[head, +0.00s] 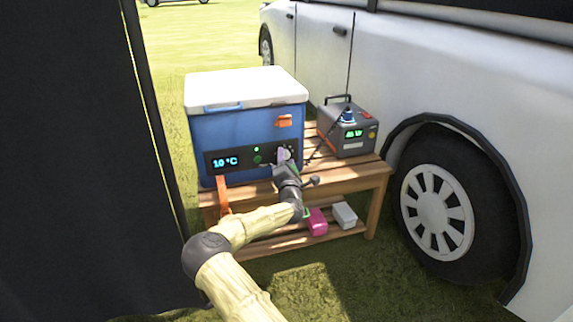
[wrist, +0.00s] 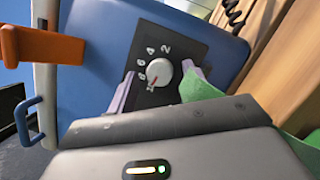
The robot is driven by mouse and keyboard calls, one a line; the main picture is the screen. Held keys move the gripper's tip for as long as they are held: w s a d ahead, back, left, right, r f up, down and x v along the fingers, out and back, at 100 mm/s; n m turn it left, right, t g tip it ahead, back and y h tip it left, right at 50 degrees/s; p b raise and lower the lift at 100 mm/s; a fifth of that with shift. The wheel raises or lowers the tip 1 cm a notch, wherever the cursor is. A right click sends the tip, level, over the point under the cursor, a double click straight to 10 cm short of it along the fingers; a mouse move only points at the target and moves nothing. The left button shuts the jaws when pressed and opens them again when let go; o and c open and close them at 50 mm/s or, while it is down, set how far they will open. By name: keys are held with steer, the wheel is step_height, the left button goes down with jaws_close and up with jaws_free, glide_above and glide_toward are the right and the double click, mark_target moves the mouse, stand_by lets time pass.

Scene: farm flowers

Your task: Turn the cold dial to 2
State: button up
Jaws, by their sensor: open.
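The cold dial is a white round knob (wrist: 161,69) on a dark panel (wrist: 181,47) in the wrist view, with 2, 4, 6 and 8 printed around it. Its red pointer mark faces down and slightly left in the picture, below the 8 and away from the 2. My gripper (wrist: 157,76) is open, with one purple finger on each side of the knob; I cannot tell if they touch it. In the head view, my gripper (head: 284,158) is at the right end of the blue cooler's (head: 245,125) front panel and partly hides the dial. The display (head: 225,162) reads 10°C.
The cooler stands on a slatted wooden bench (head: 340,178), beside a grey power unit (head: 346,130) with a cable. An orange latch (head: 284,121) sits above the panel. A white vehicle (head: 430,70) is at right, a dark panel (head: 80,150) at left.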

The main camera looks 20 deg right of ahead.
steer(key=shift+c, duration=0.4)
steer(key=c, duration=0.9)
